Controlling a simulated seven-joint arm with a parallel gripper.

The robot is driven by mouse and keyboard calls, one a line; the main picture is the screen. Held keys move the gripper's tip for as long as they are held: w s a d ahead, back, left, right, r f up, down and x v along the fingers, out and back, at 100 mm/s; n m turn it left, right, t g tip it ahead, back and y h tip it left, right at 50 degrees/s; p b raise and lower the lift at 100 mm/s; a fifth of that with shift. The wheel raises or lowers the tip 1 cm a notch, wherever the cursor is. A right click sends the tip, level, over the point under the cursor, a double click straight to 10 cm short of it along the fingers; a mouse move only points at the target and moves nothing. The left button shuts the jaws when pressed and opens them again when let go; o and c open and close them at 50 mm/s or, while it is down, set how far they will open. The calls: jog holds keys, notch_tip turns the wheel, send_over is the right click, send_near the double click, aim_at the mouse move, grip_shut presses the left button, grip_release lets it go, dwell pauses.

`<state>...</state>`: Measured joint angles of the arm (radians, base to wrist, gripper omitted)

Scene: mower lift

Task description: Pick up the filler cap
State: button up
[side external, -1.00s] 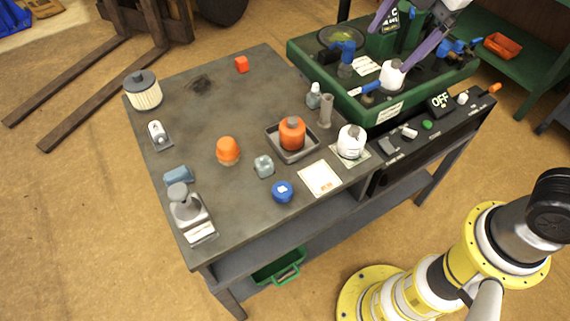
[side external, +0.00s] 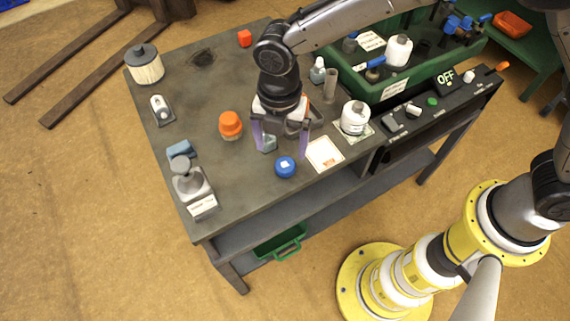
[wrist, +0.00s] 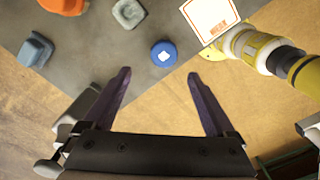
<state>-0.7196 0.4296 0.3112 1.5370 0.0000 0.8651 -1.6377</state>
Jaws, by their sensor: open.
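A round blue cap (side external: 285,167) with a white mark on top sits on the grey bench near its front edge; I take it as the filler cap. In the wrist view the blue cap (wrist: 163,54) shows just beyond my fingertips, roughly centred between them. My gripper (side external: 281,151) points down above the bench, with its purple fingers apart and nothing between them. It also shows open in the wrist view (wrist: 159,75). The cap is fully visible and not held.
A small grey-green block (side external: 268,144) sits close behind the cap, partly hidden by my gripper. An orange domed piece (side external: 230,125) stands left of it. A green tray (side external: 400,87) stands behind.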

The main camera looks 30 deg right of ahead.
aim_at(285, 164)
notch_tip(285, 164, down, 3)
jog(key=shift+f, duration=0.1)
jog(key=shift+d+f, duration=0.25)
jog(key=shift+f, duration=1.05)
jog(key=shift+d+f, duration=0.2)
jog(key=shift+f, duration=1.1)
jog(key=c, duration=1.4)
